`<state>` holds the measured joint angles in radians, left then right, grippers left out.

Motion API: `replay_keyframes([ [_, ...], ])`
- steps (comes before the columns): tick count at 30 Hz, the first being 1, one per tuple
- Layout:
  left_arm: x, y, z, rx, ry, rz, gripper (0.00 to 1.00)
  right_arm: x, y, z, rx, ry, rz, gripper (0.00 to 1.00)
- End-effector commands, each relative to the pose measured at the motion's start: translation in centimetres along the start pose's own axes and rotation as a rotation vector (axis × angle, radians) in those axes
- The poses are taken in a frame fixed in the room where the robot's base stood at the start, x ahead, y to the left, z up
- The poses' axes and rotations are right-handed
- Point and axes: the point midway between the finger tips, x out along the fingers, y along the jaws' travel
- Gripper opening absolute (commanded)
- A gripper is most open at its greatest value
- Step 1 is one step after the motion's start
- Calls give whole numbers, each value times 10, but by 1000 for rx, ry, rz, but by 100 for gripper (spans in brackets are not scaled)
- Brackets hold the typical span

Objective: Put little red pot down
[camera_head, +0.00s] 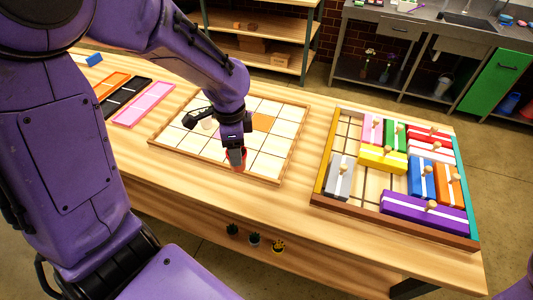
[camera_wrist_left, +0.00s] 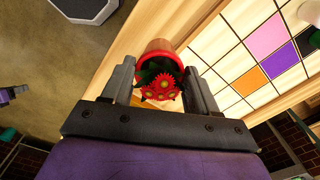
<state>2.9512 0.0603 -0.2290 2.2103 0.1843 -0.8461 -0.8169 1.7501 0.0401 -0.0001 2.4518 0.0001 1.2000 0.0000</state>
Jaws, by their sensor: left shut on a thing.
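My left gripper (camera_head: 236,155) is shut on the little red pot (camera_head: 242,164), at the front edge of the tiled board (camera_head: 288,140). In the head view the gripper hides most of the pot. In the left wrist view the red pot (camera_wrist_left: 160,46) sits between the two fingers (camera_wrist_left: 160,85), with red flowers and green leaves in it. The wooden board edge and tiles show beside it. Whether the pot touches the surface cannot be told. My right gripper is not in view.
A puzzle tray (camera_head: 320,195) with several coloured knobbed blocks stands to the right. Orange, black and pink (camera_head: 145,104) slabs lie at the left. Three small potted plants (camera_head: 255,239) show at the table's front. Bare wood lies between board and tray.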

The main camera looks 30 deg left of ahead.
Motion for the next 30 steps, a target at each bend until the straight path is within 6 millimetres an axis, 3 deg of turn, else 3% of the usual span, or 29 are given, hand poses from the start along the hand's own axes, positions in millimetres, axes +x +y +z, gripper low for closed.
replay_keyframes([
  [1, -9, 2, 7, 41, 3, 3, 7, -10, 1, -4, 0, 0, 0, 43],
  [4, -5, 2, 12, 100, 7, 7, 7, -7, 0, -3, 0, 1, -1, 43],
  [9, 21, -15, -8, 118, 11, 6, 7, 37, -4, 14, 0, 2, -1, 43],
  [13, 28, -28, -22, 116, 10, 7, 7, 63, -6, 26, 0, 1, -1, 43],
  [19, 33, -57, -56, 115, 2, 12, 7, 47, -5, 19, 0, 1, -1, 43],
  [24, 69, -75, -77, 114, 2, 12, 7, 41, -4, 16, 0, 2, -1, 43],
  [30, 92, -87, -91, 115, 4, 10, 7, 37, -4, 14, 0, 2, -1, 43],
])
